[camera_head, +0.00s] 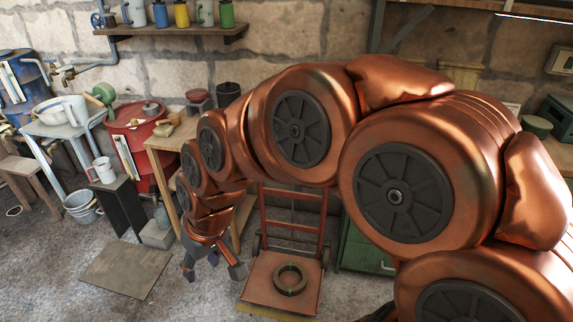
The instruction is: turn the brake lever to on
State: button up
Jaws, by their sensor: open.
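I cannot make out a brake lever or an engine belt drive in this view; my large copper-coloured arm hides much of the middle and right. My gripper (213,266) hangs low at the end of the arm, pointing down. Its dark fingers are spread apart, with nothing seen between them. It is just left of a red hand truck (256,285) and above the concrete floor.
A flat board (125,270) and a bucket (82,207) are on the floor at left. A red drum (135,135) stands behind. A wall shelf (170,32) holds jugs. Bare floor shows at lower left.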

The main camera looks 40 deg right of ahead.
jog(key=w+d+f+m+t+b, duration=0.1)
jog(key=w+f+t+b, duration=0.15)
jog(key=w, duration=0.75)
jog(key=w+d+f+t+b, duration=0.1)
jog(key=w+d+t+b, duration=0.15)
jog(key=w, duration=0.75)
jog(key=w+d+f+m+t+h+b, duration=0.25)
jog(key=w+d+t, duration=0.25)
jog(key=w+d, duration=0.5)
jog(key=w+d+f+m+t+h+b, duration=0.1)
jog(key=w+d+f+m+h+b, duration=0.15)
jog(key=d, duration=0.75)
jog(key=w+d+f+m+h+b, duration=0.2)
jog(key=w+d+f+h+b, duration=0.15)
jog(key=d, duration=0.55)
jog(key=s+d+f+m+g+h+b, duration=0.1)
jog(key=s+d+f+m+g+h, duration=0.2)
jog(key=d, duration=0.5)
jog(key=s+d+f+m+h+b, duration=0.1)
jog(key=s+d+f+h+b, duration=0.15)
jog(key=s+d+h, duration=0.4)
jog(key=shift+y, duration=0.7)
jog(key=shift+f+x, duration=0.15)
jog(key=shift+x, duration=2.35)
jog(key=shift+f+x, duration=0.15)
jog(key=shift+x, duration=2.35)
jog(key=shift+w+a, duration=0.1)
jog(key=shift+w, duration=0.1)
jog(key=shift+c, duration=0.4)
